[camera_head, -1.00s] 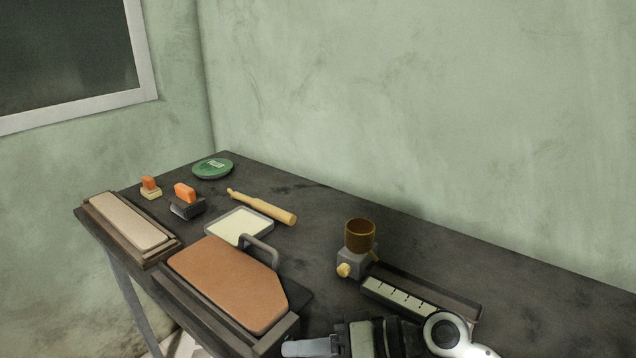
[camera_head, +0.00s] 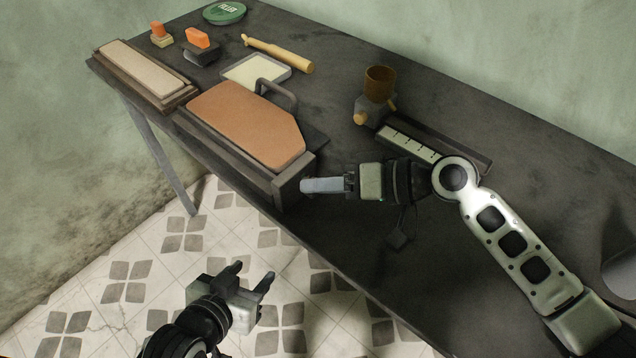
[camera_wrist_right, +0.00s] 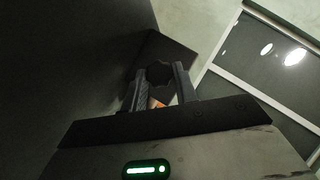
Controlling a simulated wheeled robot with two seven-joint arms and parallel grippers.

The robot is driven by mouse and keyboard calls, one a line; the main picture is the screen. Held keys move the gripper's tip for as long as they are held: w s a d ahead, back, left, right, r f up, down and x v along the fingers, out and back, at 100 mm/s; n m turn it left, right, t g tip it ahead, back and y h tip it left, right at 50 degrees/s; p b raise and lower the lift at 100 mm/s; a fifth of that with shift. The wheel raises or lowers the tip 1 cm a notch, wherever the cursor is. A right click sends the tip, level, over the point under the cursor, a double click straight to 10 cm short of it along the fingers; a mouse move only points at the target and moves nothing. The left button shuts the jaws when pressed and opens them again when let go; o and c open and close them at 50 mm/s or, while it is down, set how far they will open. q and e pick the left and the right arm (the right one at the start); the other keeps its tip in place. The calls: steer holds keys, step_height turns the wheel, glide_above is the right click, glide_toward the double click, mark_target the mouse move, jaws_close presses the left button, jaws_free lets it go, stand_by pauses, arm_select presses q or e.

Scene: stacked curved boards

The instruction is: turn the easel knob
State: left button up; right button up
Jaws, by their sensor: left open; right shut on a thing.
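The easel (camera_head: 285,192) is a dark box-like stand near the table's front edge, with an orange-brown board (camera_head: 245,125) lying tilted on it. My right gripper (camera_head: 306,185) is at the easel's right end. In the right wrist view, a dark faceted knob (camera_wrist_right: 158,74) sits between the fingertips of my right gripper (camera_wrist_right: 160,82), which is shut on it. In the head view the knob is hidden by the gripper. My left gripper (camera_head: 253,273) is open and empty, low in front of the table, over the tiled floor and apart from the easel.
On the dark table (camera_head: 420,270) a brown cup (camera_head: 380,82) stands on a small block beside a long tray (camera_head: 410,146). A pale panel (camera_head: 140,72), a rolling-pin-like tool (camera_head: 280,54) and a green disc (camera_head: 225,12) lie further left. The table's right part is mostly clear.

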steer(key=shift+s+r+n+h+p, duration=0.1)
steer(key=shift+n+h+p, duration=0.3)
steer(key=shift+n+p, duration=0.3)
steer(key=shift+t, duration=0.3)
steer(key=shift+p, duration=0.4)
steer(key=shift+s+a+r+n+t+h+p, duration=0.15)
steer(key=shift+n+t+h+p, duration=0.55)
steer(key=shift+p, duration=0.65)
